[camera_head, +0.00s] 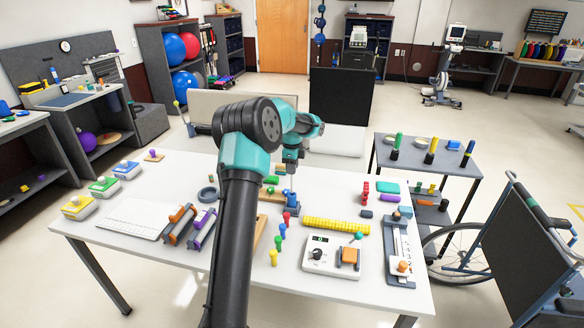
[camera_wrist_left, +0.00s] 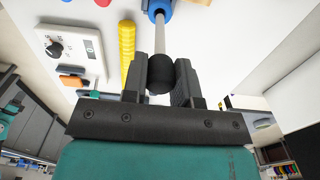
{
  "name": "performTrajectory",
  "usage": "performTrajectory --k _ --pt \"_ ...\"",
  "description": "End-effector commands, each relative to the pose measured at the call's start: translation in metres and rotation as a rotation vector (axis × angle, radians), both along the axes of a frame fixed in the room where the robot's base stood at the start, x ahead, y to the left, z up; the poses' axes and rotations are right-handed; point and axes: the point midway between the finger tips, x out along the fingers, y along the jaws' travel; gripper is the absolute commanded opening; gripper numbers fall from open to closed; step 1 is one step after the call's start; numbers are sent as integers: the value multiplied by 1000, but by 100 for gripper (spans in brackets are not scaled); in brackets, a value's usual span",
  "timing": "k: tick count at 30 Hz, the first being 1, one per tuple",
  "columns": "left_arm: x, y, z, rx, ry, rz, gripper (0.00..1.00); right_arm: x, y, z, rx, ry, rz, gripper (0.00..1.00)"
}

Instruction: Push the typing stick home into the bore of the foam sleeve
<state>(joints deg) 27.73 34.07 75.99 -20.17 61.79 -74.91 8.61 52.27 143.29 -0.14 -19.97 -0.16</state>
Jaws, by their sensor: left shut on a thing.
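My left gripper (camera_wrist_left: 160,82) is shut on the black rounded end of the typing stick (camera_wrist_left: 145,55) in the left wrist view. The stick's thin grey shaft runs away from the jaws toward a blue ring-shaped piece, which looks like the foam sleeve (camera_wrist_left: 156,8), at the top edge. The shaft's far end meets the sleeve's mouth. I cannot tell how deep it sits, and the sleeve is cut off by the frame. In the head view my left gripper (camera_head: 291,167) points down over the back middle of the white table, and my arm hides much there. My right gripper is not in view.
A yellow ridged tube (camera_head: 336,226) and a white control box (camera_head: 329,259) lie right of my arm on the table (camera_head: 150,255). Coloured pegs (camera_head: 280,232) stand close beside the arm. Orange and purple rollers (camera_head: 190,227) lie left. A slide board (camera_head: 400,254) is at the right.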

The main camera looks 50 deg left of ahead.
Motion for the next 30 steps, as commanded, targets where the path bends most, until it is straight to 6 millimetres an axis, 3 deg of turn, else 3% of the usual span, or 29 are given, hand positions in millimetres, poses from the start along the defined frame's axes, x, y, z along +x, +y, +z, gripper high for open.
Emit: performTrajectory --k 30 --pt "0 0 -15 -1 1 0 0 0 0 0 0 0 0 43"
